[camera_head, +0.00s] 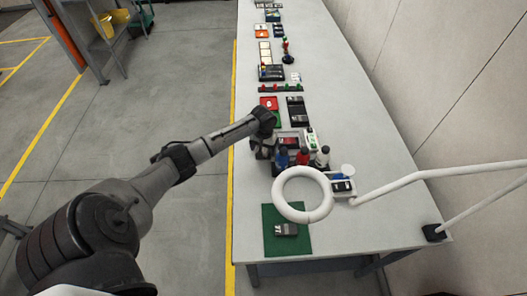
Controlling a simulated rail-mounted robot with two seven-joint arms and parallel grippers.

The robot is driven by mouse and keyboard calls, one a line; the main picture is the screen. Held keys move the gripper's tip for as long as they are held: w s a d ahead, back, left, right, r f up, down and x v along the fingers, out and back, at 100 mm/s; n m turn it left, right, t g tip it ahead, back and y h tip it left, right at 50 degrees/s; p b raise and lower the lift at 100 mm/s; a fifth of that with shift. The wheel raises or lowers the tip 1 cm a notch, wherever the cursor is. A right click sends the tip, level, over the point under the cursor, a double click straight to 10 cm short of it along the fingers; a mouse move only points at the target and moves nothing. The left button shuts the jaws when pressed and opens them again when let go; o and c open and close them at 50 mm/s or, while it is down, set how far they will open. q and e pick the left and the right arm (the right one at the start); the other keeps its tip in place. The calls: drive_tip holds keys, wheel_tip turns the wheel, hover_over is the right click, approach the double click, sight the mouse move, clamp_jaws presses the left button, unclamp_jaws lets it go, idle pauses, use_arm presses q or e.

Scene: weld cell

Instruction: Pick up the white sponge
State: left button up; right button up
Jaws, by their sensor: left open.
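My left arm reaches in from the left to the long grey bench. My left gripper (262,150) is over the bench's left edge, beside a group of bottles, small and partly hidden by its own wrist. It is open, and I see nothing held in it. I cannot make out the white sponge for certain. A small white item (268,104) lies in a red tray beyond the gripper, and a white round thing (347,170) stands right of the bottles. Both are too small to identify. My right gripper is not in view.
A white ring lamp (303,216) on a jointed arm hangs over the near bench. Blue, red and black-capped bottles (303,156) stand close to the gripper. A green mat (271,244) holds a dark device (286,229). The bench's (375,120) right side is mostly clear.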

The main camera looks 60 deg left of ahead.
use_arm(q)
drive_tip(key=c, duration=1.1)
drive_tip(key=shift+o, duration=0.2)
wheel_tip(320, 180, up, 9)
drive_tip(key=shift+f+p, duration=0.1)
drive_tip(key=shift+p, duration=0.65)
drive_tip(key=shift+r, duration=0.6)
